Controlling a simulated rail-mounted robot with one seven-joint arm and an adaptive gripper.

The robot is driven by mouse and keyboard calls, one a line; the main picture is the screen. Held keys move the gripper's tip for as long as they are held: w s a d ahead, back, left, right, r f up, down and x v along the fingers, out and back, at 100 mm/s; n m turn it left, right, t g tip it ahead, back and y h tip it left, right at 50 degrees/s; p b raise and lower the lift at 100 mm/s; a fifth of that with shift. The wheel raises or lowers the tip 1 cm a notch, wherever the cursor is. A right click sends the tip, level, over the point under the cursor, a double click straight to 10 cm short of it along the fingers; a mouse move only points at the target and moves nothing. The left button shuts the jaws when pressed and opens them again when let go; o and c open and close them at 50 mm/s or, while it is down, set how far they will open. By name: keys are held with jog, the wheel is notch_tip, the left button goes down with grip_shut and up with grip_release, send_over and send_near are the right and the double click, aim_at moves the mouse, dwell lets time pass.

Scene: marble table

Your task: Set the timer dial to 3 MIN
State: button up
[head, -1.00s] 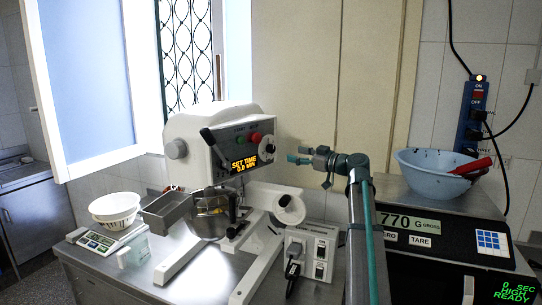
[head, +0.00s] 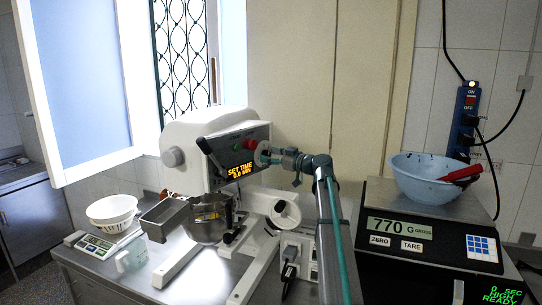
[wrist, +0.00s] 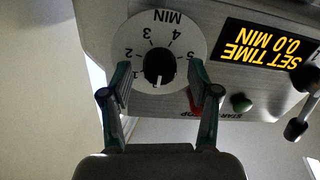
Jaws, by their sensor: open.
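The timer dial (wrist: 158,20) is a white disc with numbers and "MIN", upside down in the wrist view. Its black knob (wrist: 158,60) has a pale mark at its lower side, away from the 3. The display (wrist: 262,45) beside it reads SET TIME 0.0 MIN. My gripper (wrist: 159,70) is open, with one teal-tipped finger on each side of the knob and gaps between. In the head view my gripper (head: 270,156) is at the dial on the right of the white mixer (head: 205,125)'s panel, partly hiding it.
A red button (wrist: 195,103) and a green button (wrist: 240,103) sit close to the right finger in the wrist view. Below my arm are a white round attachment (head: 284,212) and a socket box (head: 297,250). A scale (head: 440,235) with a blue bowl (head: 428,175) stands right.

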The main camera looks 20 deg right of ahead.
jog(key=c, duration=1.2)
jog(key=shift+o, duration=0.2)
jog(key=shift+f, duration=0.1)
